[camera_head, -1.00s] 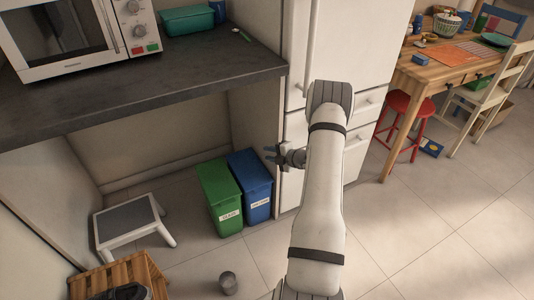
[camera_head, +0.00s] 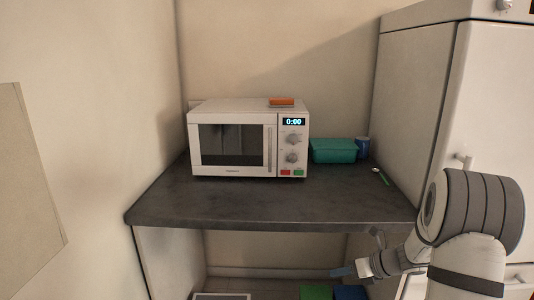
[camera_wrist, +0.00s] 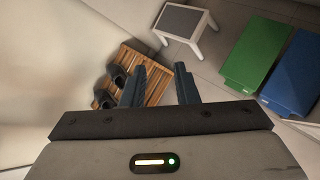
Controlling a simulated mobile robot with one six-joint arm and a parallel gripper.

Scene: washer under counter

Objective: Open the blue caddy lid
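The blue caddy (camera_wrist: 294,76) stands on the floor at the right of the wrist view, beside the green caddy (camera_wrist: 257,53). Its lid looks shut. In the head view only a strip of the blue caddy (camera_head: 350,291) shows below the counter, at the bottom edge. My gripper (camera_wrist: 158,85) is empty, with its two fingers apart, to the left of both caddies in the wrist view. In the head view my gripper (camera_head: 343,271) shows just under the counter's front edge, above the caddies.
The dark counter (camera_head: 270,204) overhangs, carrying a microwave (camera_head: 235,145) and a teal box (camera_head: 333,150). A white fridge (camera_head: 430,110) stands at the right.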

